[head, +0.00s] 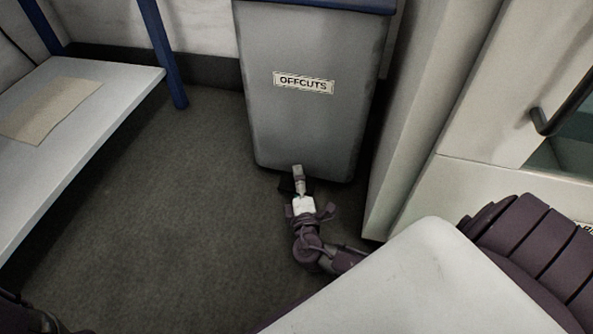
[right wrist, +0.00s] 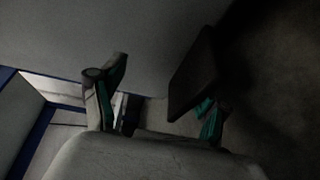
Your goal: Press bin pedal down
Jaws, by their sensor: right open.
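The grey bin (head: 308,95) stands upright against the wall, with an "OFFCUTS" label (head: 303,83) and a blue lid at the top edge of the head view. Its dark pedal (head: 287,186) juts out at the foot of the bin, partly covered by my right gripper (head: 300,186). In the right wrist view the pedal (right wrist: 192,75) is a dark flat plate by the right-hand finger, hiding part of it. My right gripper is open, its fingers spread apart, low at the pedal. I cannot tell whether it touches the pedal. My left gripper is not in view.
A pale bench (head: 110,100) with blue legs and a tan sheet (head: 50,108) is at the left. A pale cabinet (head: 425,110) stands close to the bin's right side. The dark floor (head: 165,220) left of the bin is clear.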

